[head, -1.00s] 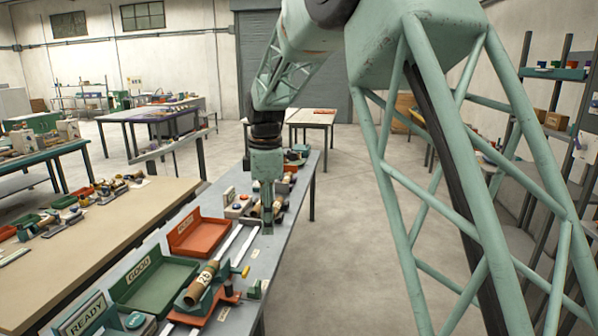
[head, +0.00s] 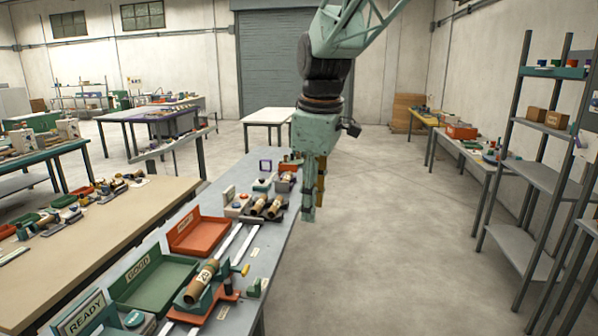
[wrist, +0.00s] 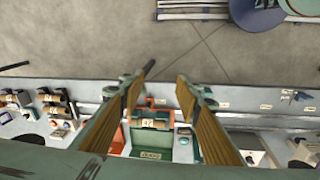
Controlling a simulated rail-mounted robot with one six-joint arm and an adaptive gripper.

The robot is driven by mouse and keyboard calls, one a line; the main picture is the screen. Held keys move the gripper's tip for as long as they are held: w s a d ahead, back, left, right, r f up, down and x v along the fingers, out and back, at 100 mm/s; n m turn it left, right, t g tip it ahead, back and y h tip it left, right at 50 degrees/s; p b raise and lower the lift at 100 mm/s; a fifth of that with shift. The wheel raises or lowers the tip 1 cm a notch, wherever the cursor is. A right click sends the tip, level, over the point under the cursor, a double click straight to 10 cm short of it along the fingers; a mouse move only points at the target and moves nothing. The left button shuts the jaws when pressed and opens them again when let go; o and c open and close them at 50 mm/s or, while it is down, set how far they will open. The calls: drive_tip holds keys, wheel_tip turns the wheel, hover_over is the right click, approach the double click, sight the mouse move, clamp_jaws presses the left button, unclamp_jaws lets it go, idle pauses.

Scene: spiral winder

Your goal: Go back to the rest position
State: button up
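My gripper (head: 313,205) hangs pointing down in the head view, above and to the right of the bench's (head: 268,252) right edge, clear of everything. In the wrist view its two fingers (wrist: 158,88) are spread well apart with nothing held between them. A brown tube (head: 203,283) with a numbered label lies in a cradle at the near part of the bench; a labelled tube also shows far below in the wrist view (wrist: 148,123). Two more brown tubes (head: 266,206) lie side by side farther along the bench.
A green GOOD tray (head: 150,290) and a red tray (head: 199,237) sit on the bench's left side, with a READY sign (head: 84,316) nearer. A tall shelf rack (head: 520,180) stands at the right. The floor (head: 390,250) between bench and rack is open.

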drive_tip(key=s+d+r+m+t, duration=0.1)
drive_tip(key=s+d+m, duration=0.3)
drive_tip(key=s, duration=0.6)
drive_tip(key=s+d+r+m+b, duration=0.1)
drive_tip(key=s+d+m, duration=0.2)
drive_tip(key=s+d, duration=0.5)
drive_tip(key=s+d+r+m+t, duration=0.1)
drive_tip(key=s+d+m, duration=0.2)
drive_tip(key=s, duration=0.9)
drive_tip(key=s+d+f+m, duration=0.2)
drive_tip(key=s+f+m, duration=0.2)
drive_tip(key=s, duration=0.7)
drive_tip(key=shift+d+b, duration=0.35)
drive_tip(key=shift+b, duration=0.05)
